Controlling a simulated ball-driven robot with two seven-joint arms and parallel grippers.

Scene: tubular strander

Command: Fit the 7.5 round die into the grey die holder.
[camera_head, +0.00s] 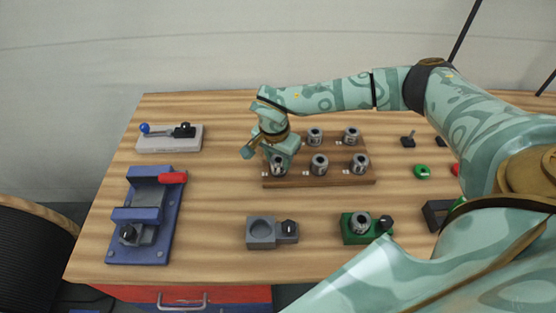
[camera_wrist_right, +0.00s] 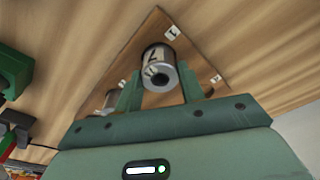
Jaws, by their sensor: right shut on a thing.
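My right gripper (camera_head: 279,157) is over the front left place of the wooden die rack (camera_head: 340,181). It is shut on a round steel die (camera_head: 278,168). In the right wrist view that die (camera_wrist_right: 158,72) sits between the two fingers, with its dark bore facing the camera. Its marking begins with what looks like a 7; I cannot read the rest. I cannot tell whether it still touches the rack. The grey die holder (camera_head: 260,242) stands nearer the front edge, with an empty round recess and a black knob at its right. My left gripper is not in view.
Several other dies, such as one die (camera_head: 319,165), stand on the rack close to the right. A green holder (camera_head: 352,239) with a die in it stands right of the grey one. A blue fixture (camera_head: 143,218) with a red handle is at left. Bare table lies between rack and grey holder.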

